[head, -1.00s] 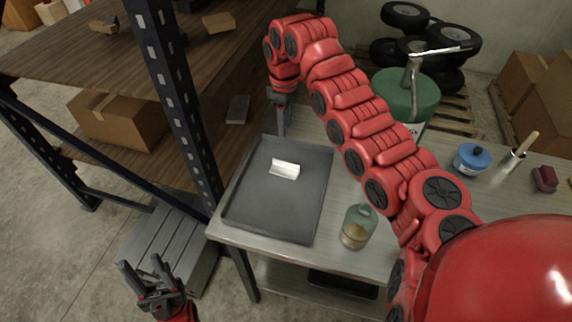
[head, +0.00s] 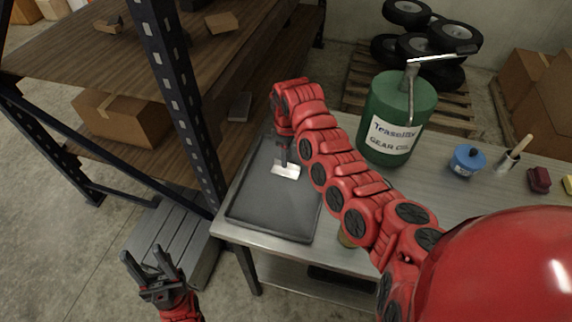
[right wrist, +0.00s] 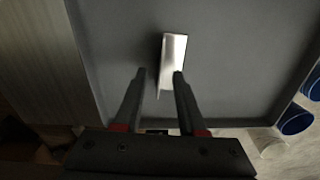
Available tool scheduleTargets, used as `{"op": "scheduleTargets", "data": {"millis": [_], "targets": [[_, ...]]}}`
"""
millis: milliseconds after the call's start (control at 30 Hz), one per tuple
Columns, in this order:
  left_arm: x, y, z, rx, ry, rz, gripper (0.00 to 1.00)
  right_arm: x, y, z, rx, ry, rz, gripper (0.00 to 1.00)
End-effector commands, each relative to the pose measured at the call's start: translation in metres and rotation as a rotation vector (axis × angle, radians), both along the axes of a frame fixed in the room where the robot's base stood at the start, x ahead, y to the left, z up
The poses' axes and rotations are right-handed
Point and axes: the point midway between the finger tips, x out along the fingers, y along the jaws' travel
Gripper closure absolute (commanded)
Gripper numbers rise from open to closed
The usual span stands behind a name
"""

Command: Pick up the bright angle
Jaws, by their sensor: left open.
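The bright angle (head: 286,170), a short shiny metal piece, lies in the dark grey tray (head: 262,215) on the workbench. In the right wrist view the angle (right wrist: 174,55) lies just ahead of and partly between the fingertips, nearer the right finger. My right gripper (head: 283,156) is at the angle's far edge in the head view. In the wrist view the right gripper (right wrist: 160,74) has its fingers apart with nothing gripped; whether a finger touches the angle is unclear. My left gripper (head: 146,262) is open and empty, away from the bench at lower left.
A green drum (head: 388,110) stands right of my right arm. The shelf post (head: 178,95) rises left of the tray.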

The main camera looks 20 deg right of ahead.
Motion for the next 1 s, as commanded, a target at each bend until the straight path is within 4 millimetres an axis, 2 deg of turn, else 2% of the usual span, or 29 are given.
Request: {"op": "scheduleTargets", "data": {"millis": [33, 200, 367, 467, 600, 1000], "targets": [[0.000, 0.000, 0.010, 0.000, -0.001, 0.000, 0.50, -0.003, 0.000, -0.004, -0.001, 0.008, 0.001, 0.60], [0.000, 0.000, 0.013, 0.000, 0.000, 0.000, 0.50, -0.001, 0.000, -0.022, -0.001, 0.003, 0.000, 0.60], [0.000, 0.000, 0.012, 0.000, 0.000, 0.000, 0.50, -0.001, 0.000, -0.023, -0.001, 0.002, 0.000, 0.60], [0.000, 0.000, 0.012, 0.000, 0.000, 0.000, 0.50, -0.001, 0.000, -0.023, -0.001, 0.002, 0.000, 0.74], [0.000, 0.000, 0.012, 0.000, 0.000, 0.000, 0.50, -0.001, 0.000, -0.023, -0.001, 0.002, 0.000, 1.00], [0.000, 0.000, 0.012, 0.000, 0.000, 0.000, 0.50, -0.001, 0.000, -0.023, -0.001, 0.002, 0.000, 1.00]]}}
